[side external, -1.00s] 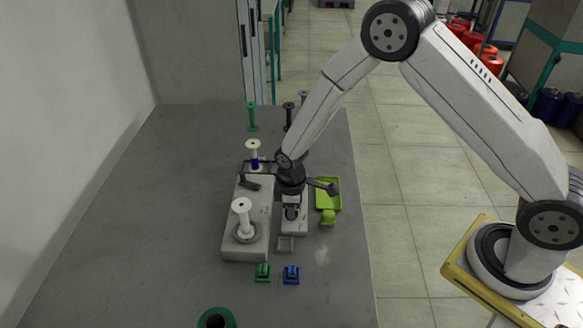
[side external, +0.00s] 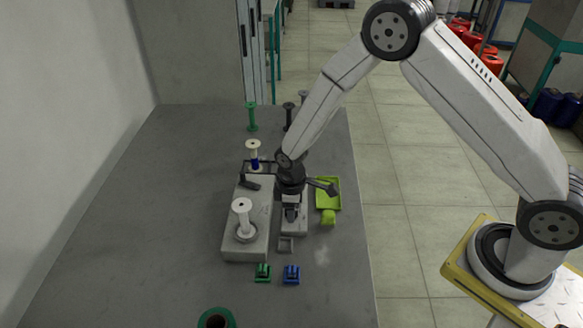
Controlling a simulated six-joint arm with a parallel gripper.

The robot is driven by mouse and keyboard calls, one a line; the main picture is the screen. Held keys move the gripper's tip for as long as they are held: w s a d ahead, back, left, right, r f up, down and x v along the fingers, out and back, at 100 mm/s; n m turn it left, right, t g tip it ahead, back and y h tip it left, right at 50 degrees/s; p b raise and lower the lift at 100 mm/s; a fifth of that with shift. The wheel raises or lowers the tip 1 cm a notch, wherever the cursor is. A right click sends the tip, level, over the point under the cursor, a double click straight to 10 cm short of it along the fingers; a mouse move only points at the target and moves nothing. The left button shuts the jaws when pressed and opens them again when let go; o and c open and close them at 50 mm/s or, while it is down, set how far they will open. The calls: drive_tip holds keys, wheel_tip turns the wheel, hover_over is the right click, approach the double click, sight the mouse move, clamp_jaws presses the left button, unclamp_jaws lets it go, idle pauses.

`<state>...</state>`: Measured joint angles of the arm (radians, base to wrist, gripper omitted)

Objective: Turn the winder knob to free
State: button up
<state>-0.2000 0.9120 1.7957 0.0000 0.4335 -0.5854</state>
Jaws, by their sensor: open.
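The winder (side external: 236,246) is a grey block on the table. A white bobbin (side external: 242,217) stands upright on its near end, and a white bobbin with a blue band (side external: 253,154) stands at its far end. My gripper (side external: 291,213) points down over the small grey block (side external: 293,230) at the winder's right side. It is open. The winder knob is not clearly visible; my gripper covers the top of that small block, so I cannot tell whether the fingers are around a knob or touching it.
A lime green tray (side external: 328,187) lies right of my gripper, near the table's right edge. Green (side external: 263,273) and blue (side external: 291,274) small blocks sit in front. A green spool (side external: 215,319) is at the front edge. A green bobbin (side external: 252,117) stands behind. The table's left side is clear.

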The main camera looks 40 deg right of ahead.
drive_tip(key=shift+r, duration=3.85)
drive_tip(key=shift+s+d+r+m, duration=0.3)
drive_tip(key=shift+r, duration=0.2)
drive_tip(key=s+d+r+m+t, duration=0.1)
drive_tip(key=s+d+r+m, duration=0.3)
drive_tip(key=s, duration=0.3)
drive_tip(key=s+d+r+m+t, duration=0.1)
drive_tip(key=s+d+r+m, duration=0.3)
drive_tip(key=s, duration=0.3)
drive_tip(key=shift+s+r+t, duration=0.15)
drive_tip(key=shift+r+t, duration=0.15)
drive_tip(key=shift+r, duration=0.25)
